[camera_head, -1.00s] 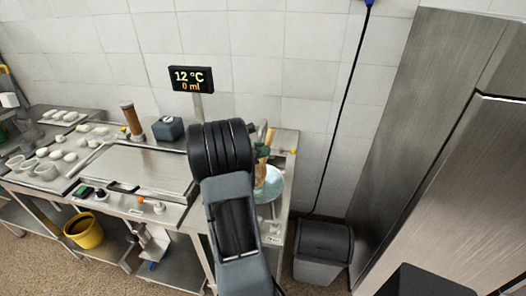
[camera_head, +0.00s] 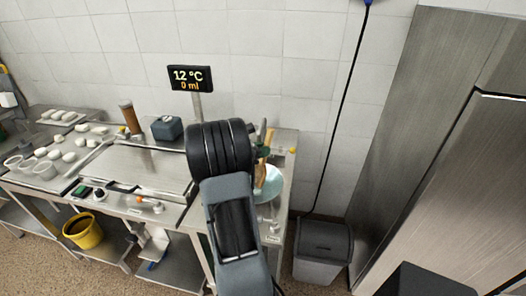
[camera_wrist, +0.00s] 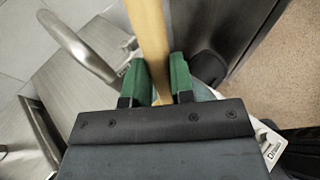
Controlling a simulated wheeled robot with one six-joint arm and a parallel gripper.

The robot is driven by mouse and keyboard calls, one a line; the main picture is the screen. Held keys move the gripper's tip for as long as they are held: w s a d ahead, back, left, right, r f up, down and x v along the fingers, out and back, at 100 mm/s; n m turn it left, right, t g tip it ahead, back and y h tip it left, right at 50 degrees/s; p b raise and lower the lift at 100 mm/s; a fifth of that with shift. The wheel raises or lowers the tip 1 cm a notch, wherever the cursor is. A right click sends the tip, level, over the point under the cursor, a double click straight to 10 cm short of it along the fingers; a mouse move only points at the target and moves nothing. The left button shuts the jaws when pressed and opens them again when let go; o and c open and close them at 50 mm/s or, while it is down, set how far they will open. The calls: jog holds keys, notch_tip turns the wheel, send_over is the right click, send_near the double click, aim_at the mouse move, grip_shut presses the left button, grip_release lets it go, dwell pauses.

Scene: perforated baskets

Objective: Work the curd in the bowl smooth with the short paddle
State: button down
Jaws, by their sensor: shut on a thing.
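My gripper (camera_wrist: 155,78) has green fingers, shut on the wooden shaft of the short paddle (camera_wrist: 148,28) in the wrist view. In the head view the tan paddle (camera_head: 261,172) slants down to the pale blue bowl (camera_head: 273,186) on the right end of the steel counter. My arm hides the bowl's left side there. The gripper's body hides most of the bowl in the wrist view.
A display (camera_head: 190,78) on a post reads 12 °C and 0 ml. A steel faucet-like tube (camera_wrist: 75,45) curves close to the left of the paddle in the wrist view. A grey bin (camera_head: 322,250) and a steel cabinet (camera_head: 440,120) stand to the right.

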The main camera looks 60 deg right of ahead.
aim_at(268, 128)
jog(key=shift+w+d+f, duration=0.1)
jog(key=shift+w+f, duration=0.05)
jog(key=shift+w, duration=0.1)
dwell(0.3)
jog(key=shift+w+r+p, duration=0.1)
jog(key=shift+r+p, duration=0.4)
jog(key=shift+r, duration=0.1)
notch_tip(268, 128, up, 8)
jog(key=p, duration=0.5)
jog(key=shift+p, duration=0.4)
jog(key=shift+f, duration=0.2)
jog(key=shift+s+f+b, duration=0.25)
jog(key=shift+f+b, duration=1.45)
jog(key=shift+f, duration=0.35)
jog(key=shift+s+f+b, duration=0.2)
jog(key=shift+f+b, duration=1.5)
jog(key=shift+f, duration=0.3)
jog(key=shift+f, duration=0.25)
